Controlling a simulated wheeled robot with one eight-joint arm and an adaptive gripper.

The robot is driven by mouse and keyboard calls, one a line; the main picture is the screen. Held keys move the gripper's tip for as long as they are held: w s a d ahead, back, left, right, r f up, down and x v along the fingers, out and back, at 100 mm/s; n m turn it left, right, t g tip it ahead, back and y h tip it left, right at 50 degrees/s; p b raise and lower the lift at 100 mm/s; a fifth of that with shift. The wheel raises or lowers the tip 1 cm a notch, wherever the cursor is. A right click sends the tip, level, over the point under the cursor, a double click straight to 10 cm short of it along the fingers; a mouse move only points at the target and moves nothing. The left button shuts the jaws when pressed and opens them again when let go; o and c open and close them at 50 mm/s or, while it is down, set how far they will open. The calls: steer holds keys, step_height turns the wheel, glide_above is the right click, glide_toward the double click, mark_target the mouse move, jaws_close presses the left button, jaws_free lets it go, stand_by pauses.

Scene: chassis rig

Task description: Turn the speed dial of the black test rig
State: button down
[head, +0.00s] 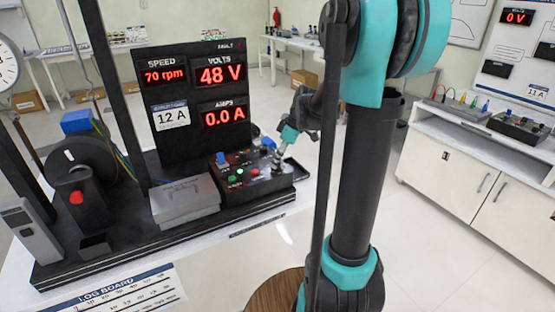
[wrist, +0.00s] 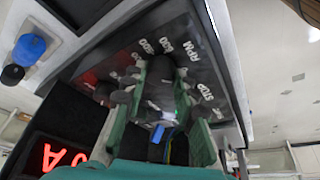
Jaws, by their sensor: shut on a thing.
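The black test rig (head: 200,105) stands on a white bench at the left in the head view. Its displays read 70 rpm, 48 V and 0.0 A. Its control box (head: 250,190) carries several buttons, among them a green and a red one. My gripper (head: 279,163) points down at the right end of this box and hides the dial there. In the wrist view, the fingers of my gripper (wrist: 158,100) are on both sides of the dark speed dial (wrist: 160,82), shut on it. Scale marks, "RPM" and "STOP" show around the dial. Its pointer is not clear.
A grey box (head: 184,202) stands left of the control box. A motor with a red button (head: 76,198) and a blue block (head: 76,121) are farther left. A log board (head: 118,295) lies at the front. A white cabinet (head: 475,160) stands at the right, across open floor.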

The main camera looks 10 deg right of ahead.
stand_by(0.3)
steer(key=c, duration=1.2)
jaws_free()
steer(key=shift+d+r, duration=0.1)
steer(key=v, duration=1.1)
steer(key=shift+d+r, duration=0.15)
steer(key=shift+r, duration=0.15)
steer(key=s+f+m+h, duration=0.1)
steer(key=s+f+m, duration=0.3)
steer(key=s+f, duration=0.2)
steer(key=s+f+m+t+h, duration=0.1)
steer(key=s+f+m, duration=0.3)
steer(key=s+f, duration=0.3)
steer(key=s+f+m+t+h, duration=0.1)
steer(key=s+f+m+h, duration=0.1)
steer(key=s+f+m, duration=0.2)
steer(key=shift+s+a+f+m, duration=0.15)
steer(key=shift+s+f+m, duration=0.05)
steer(key=shift+s+f, duration=0.5)
steer(key=shift+s+a+f+m, duration=0.15)
steer(key=shift+s+f+m, duration=0.05)
steer(key=shift+s+f, duration=0.5)
